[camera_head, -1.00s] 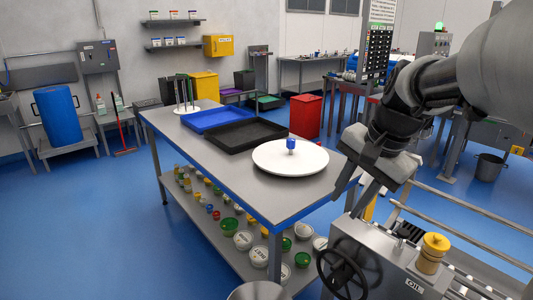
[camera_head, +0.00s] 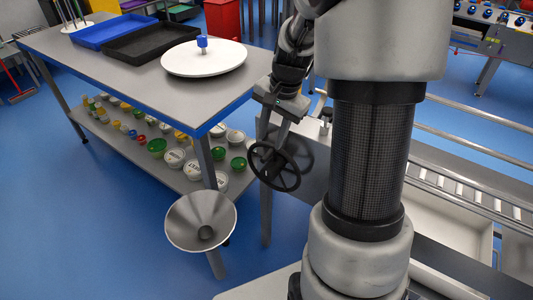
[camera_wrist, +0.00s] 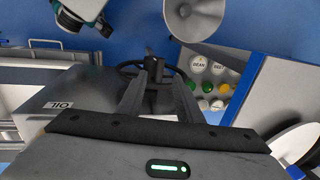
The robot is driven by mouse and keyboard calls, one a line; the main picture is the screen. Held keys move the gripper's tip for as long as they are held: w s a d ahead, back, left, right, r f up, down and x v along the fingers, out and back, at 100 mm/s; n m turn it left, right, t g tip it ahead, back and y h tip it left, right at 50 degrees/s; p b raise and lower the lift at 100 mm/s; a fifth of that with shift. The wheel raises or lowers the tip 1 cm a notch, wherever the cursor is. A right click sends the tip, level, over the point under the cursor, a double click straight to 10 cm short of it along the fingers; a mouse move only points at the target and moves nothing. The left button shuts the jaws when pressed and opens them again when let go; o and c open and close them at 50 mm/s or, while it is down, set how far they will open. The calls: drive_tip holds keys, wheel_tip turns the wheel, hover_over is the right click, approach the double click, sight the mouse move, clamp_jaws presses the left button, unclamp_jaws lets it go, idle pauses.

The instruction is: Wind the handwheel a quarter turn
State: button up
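The dark handwheel (camera_head: 276,181), with a round rim and spokes, is on the near end of the grey machine. In the wrist view its rim (camera_wrist: 182,80) shows behind the finger tips. My gripper (camera_head: 275,148) points down at the upper part of the wheel. In the wrist view its two fingers (camera_wrist: 153,78) stand apart, with a dark upright part of the wheel (camera_wrist: 150,64) between the tips. I cannot make out whether either finger touches it. The machine's top carries an "OIL" label (camera_wrist: 58,105).
The workbench (camera_head: 130,72), with a white round plate (camera_head: 225,63) and black tray (camera_head: 133,46), is close on the left. Several tubs (camera_head: 174,157) sit on its lower shelf. Blue floor is free at front left.

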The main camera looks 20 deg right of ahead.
sight(266, 155)
drive_tip(key=f, duration=0.2)
drive_tip(key=f+b, duration=0.1)
drive_tip(key=f, duration=0.1)
drive_tip(key=w+f, duration=0.1)
drive_tip(key=f, duration=0.2)
drive_tip(key=shift+w+a, duration=0.1)
drive_tip(key=shift+a, duration=0.25)
clamp_jaws()
